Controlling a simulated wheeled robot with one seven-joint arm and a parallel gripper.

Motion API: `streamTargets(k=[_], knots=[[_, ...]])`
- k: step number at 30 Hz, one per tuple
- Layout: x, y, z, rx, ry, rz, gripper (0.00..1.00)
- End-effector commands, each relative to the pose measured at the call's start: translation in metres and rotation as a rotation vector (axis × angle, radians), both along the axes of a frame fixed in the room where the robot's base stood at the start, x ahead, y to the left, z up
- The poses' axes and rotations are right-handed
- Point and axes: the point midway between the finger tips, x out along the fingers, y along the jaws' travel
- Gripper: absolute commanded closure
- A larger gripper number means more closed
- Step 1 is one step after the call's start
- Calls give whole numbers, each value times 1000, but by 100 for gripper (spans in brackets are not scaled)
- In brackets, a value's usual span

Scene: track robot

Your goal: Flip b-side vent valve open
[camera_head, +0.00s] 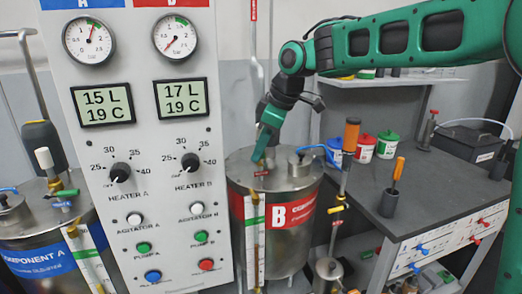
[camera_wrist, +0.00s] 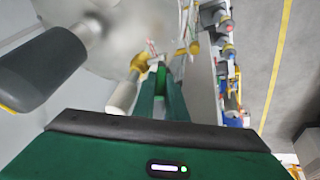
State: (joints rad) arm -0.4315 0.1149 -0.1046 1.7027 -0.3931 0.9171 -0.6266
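The B tank (camera_head: 241,168) is a steel drum with a red B band, right of the control panel. My gripper (camera_head: 259,158) points down at its lid, just above a small red tag (camera_head: 261,173). In the head view my gripper mostly hides this valve.
The control panel (camera_head: 140,215) stands close left of the tank. A dark cylinder (camera_wrist: 45,68) rises left of my gripper in the wrist view. An orange-handled upright tool (camera_head: 351,135) stands right of the tank, before the dark workbench (camera_head: 440,180).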

Motion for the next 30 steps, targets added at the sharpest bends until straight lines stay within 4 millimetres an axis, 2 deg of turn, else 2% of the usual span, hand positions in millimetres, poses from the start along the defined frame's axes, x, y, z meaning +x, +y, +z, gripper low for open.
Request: streamTargets(k=[10, 30], knots=[[5, -4, 2, 35, 2, -7, 100], [10, -18, 5, 302, 75, -14, 100]])
